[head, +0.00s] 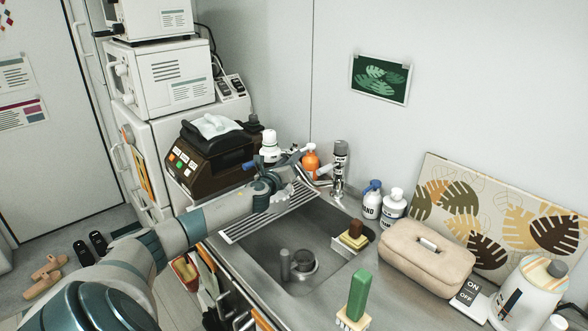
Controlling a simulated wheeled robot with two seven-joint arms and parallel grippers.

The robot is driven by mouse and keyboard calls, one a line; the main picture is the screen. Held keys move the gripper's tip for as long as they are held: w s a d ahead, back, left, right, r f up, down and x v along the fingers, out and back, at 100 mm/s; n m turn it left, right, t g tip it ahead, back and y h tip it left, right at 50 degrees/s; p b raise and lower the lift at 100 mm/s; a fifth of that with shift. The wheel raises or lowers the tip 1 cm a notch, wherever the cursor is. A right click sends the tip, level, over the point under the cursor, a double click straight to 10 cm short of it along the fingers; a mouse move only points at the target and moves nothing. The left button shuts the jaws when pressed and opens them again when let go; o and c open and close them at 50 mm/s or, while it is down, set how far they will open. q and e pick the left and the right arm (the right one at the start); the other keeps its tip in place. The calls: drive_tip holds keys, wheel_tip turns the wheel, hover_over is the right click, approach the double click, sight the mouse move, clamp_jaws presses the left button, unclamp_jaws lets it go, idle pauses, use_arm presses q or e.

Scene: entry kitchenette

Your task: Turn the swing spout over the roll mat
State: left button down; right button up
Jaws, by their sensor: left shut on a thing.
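The roll mat (243,226), a rack of pale slats, lies across the left part of the sink (262,246). The tap (338,187) stands at the back rim of the sink. Its metal swing spout (323,182) points left from the tap, toward the back end of the roll mat. My left arm reaches in over the mat, and my left gripper (299,170) is shut on the spout. The gripper hides much of the spout, so I cannot tell exactly where its outlet is. My right gripper is not in view.
An orange bottle (311,160), a grey spray can (340,158) and a white-capped bottle (269,147) stand close behind the gripper. Soap bottles (372,200), a beige tissue case (427,251) and a green brush (358,296) are right of the sink.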

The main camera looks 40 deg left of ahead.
use_arm(q)
drive_tip(key=shift+w+a+m+h+b, duration=0.3)
drive_tip(key=shift+a+h+b, duration=0.2)
drive_tip(key=shift+a+b, duration=0.1)
drive_tip(key=shift+r, duration=0.15)
drive_tip(key=shift+a+r, duration=0.1)
drive_tip(key=c, duration=1.8)
unclamp_jaws()
drive_tip(key=shift+o, duration=1.1)
drive_tip(key=shift+w+f, duration=0.15)
drive_tip(key=shift+f, duration=0.05)
drive_tip(key=shift+s, duration=0.2)
